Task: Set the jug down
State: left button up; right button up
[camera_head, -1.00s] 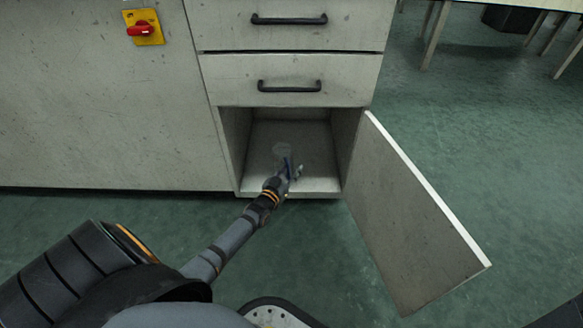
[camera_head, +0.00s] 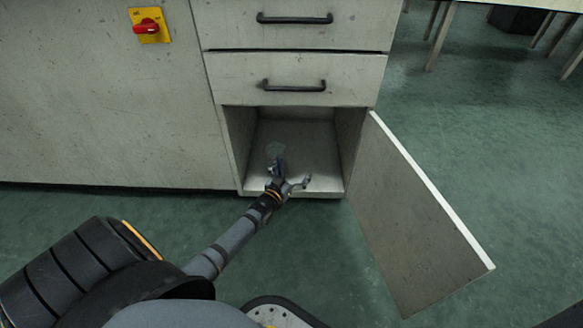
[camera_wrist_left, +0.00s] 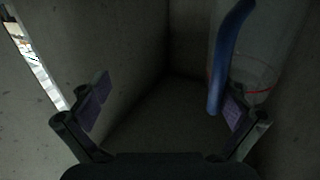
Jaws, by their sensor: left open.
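The jug (camera_head: 274,150) is clear with a blue handle, inside the open lower cupboard, towards its left side. In the left wrist view the jug's clear body (camera_wrist_left: 262,60) is at the upper right, with the blue handle (camera_wrist_left: 226,62) on its near side. My left gripper (camera_head: 291,176) is at the cupboard opening with its fingers spread wide. In the wrist view the handle is close beside the right finger, and the space towards the left finger is empty. The jug looks upright on the cupboard floor, though its base is hard to make out. My right gripper is not in view.
The cupboard floor (camera_head: 318,165) is bare to the right of the jug. The cupboard door (camera_head: 415,220) stands open on the right. Drawers with black handles (camera_head: 294,86) are above. A red switch (camera_head: 146,27) is on the left panel.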

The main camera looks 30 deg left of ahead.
pick_arm(q)
jog(key=s, duration=1.1)
jog(key=shift+s+d, duration=0.35)
jog(key=shift+d, duration=0.05)
